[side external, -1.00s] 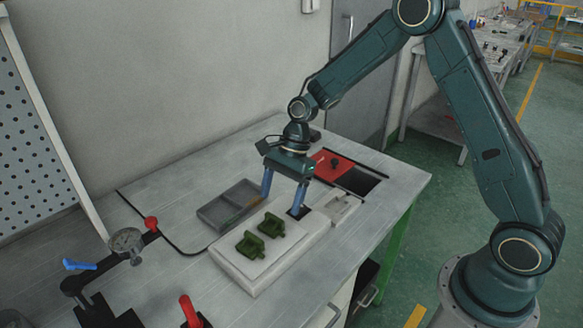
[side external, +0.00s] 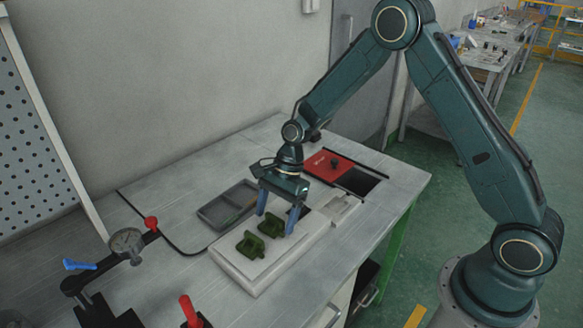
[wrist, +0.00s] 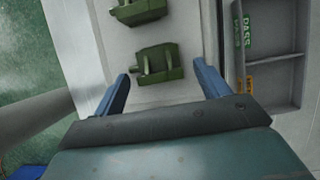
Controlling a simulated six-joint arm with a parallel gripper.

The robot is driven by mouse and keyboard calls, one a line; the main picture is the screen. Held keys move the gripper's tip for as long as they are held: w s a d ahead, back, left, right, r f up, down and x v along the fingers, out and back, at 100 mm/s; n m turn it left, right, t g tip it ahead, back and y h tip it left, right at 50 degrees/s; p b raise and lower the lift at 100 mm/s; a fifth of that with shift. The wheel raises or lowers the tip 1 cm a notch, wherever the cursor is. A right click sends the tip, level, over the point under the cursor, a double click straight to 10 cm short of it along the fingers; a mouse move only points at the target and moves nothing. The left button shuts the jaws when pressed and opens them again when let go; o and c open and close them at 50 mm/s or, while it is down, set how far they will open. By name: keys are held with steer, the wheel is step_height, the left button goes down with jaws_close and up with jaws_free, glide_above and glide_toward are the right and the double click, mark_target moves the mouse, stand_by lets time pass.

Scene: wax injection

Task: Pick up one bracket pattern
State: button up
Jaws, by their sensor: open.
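Two green bracket patterns lie on a pale block on the bench. In the side view the nearer one (side external: 250,245) is clear of my gripper, and the other (side external: 271,224) is beside my fingers. My gripper (side external: 276,226) is open, pointing down over the block's far half, its blue fingers on either side of the farther bracket's end. In the wrist view that bracket (wrist: 158,64) lies just beyond and between the fingertips (wrist: 163,73), with nothing held. The other bracket (wrist: 138,10) is partly cut off at the top edge.
The pale block (side external: 240,277) stands on the grey bench. A grey two-compartment tray (side external: 213,212), with PASS lettering in the wrist view, is beside it. A red lid (side external: 325,163) and dark opening lie behind.

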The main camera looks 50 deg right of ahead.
steer(key=shift+c, duration=0.4)
steer(key=c, duration=1)
steer(key=shift+o, duration=0.2)
step_height(320, 180, up, 20)
steer(key=shift+f, duration=0.1)
